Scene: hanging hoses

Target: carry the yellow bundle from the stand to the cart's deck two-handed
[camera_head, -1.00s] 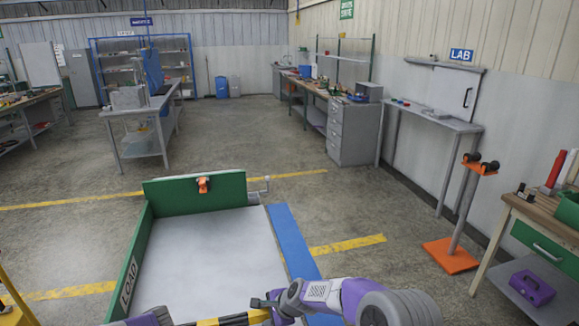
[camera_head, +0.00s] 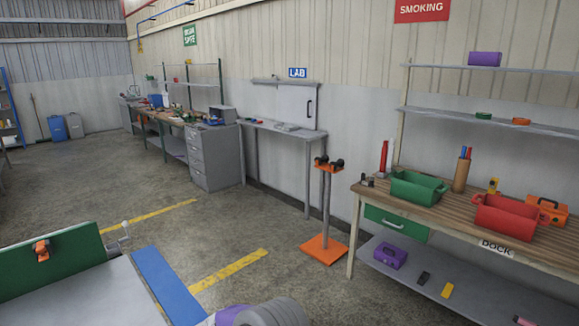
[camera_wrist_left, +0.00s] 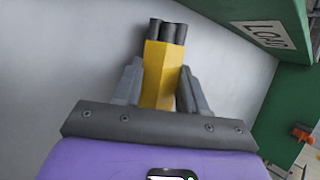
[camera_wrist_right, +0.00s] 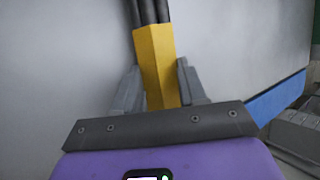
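The yellow bundle, a yellow sleeve around black hoses, sits between the fingers of my left gripper (camera_wrist_left: 162,82) and of my right gripper (camera_wrist_right: 158,80). The yellow part shows in the left wrist view (camera_wrist_left: 161,75) and in the right wrist view (camera_wrist_right: 156,62). Both pairs of fingers look closed against its sides. The cart's pale deck (camera_head: 85,298) fills the background of both wrist views; whether the bundle touches it I cannot tell. The orange stand (camera_head: 325,205) is at the middle right of the head view, without the bundle.
A wooden workbench (camera_head: 455,210) with bins stands at the right. The floor between cart and stand is clear.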

